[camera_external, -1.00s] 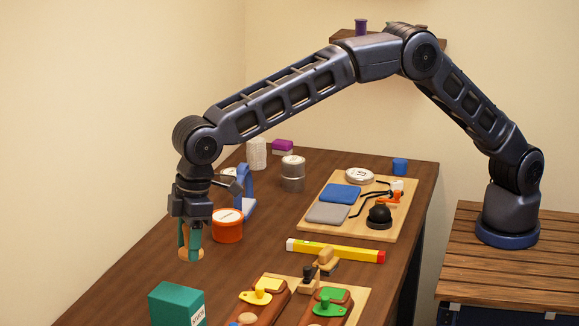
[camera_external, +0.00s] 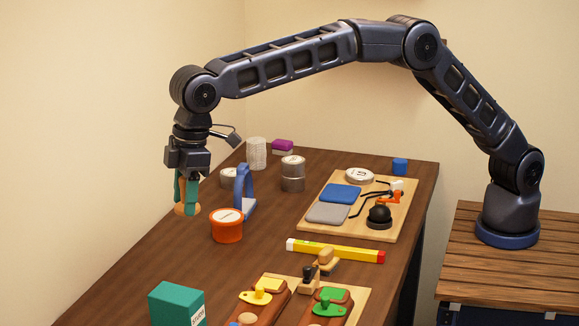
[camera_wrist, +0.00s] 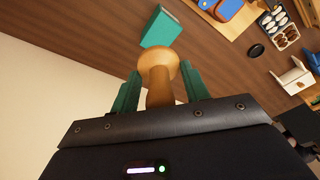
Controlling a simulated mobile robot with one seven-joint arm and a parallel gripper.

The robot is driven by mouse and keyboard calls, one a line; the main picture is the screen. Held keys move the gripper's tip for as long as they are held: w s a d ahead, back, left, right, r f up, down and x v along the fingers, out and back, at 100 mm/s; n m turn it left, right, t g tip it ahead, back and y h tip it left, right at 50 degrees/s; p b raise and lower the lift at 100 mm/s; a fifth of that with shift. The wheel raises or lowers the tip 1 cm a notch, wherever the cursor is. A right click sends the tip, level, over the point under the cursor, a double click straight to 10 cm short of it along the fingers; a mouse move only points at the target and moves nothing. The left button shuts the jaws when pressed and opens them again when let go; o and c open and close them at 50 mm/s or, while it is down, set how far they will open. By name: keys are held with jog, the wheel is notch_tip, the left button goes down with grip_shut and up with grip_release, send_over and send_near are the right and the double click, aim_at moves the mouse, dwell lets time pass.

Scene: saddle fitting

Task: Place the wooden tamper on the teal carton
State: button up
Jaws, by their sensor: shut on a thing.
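My gripper (camera_external: 187,195) is shut on the wooden tamper (camera_external: 186,210), a light wood piece between its teal fingers. The gripper is raised above the table's left edge. In the wrist view the tamper (camera_wrist: 158,75) sits between the fingers, its wide round end pointing away from the gripper. The teal carton (camera_external: 176,303) stands upright on the table at the front left, with a white label on one side. The carton also shows in the wrist view (camera_wrist: 161,28), beyond the tamper. The tamper is apart from the carton, higher and farther back in the external view.
An orange tub (camera_external: 226,229) and a blue stand (camera_external: 243,190) are right of the gripper. A yellow level (camera_external: 335,251) lies mid-table. A wooden board (camera_external: 364,303) with saddle-like pieces is right of the carton. The table (camera_external: 150,263) is bare behind the carton.

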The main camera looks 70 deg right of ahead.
aim_at(190, 290)
notch_tip(190, 290, down, 17)
jog(key=shift+f, duration=0.15)
dwell(0.5)
jog(key=shift+f, duration=0.1)
jog(key=o, duration=1.2)
jog(key=r, duration=0.4)
jog(key=d+r, duration=0.1)
jog(key=r, duration=0.3)
jog(key=s+r, duration=0.1)
jog(key=r, duration=0.3)
jog(key=shift+s+d, duration=0.1)
jog(key=shift+d, duration=0.05)
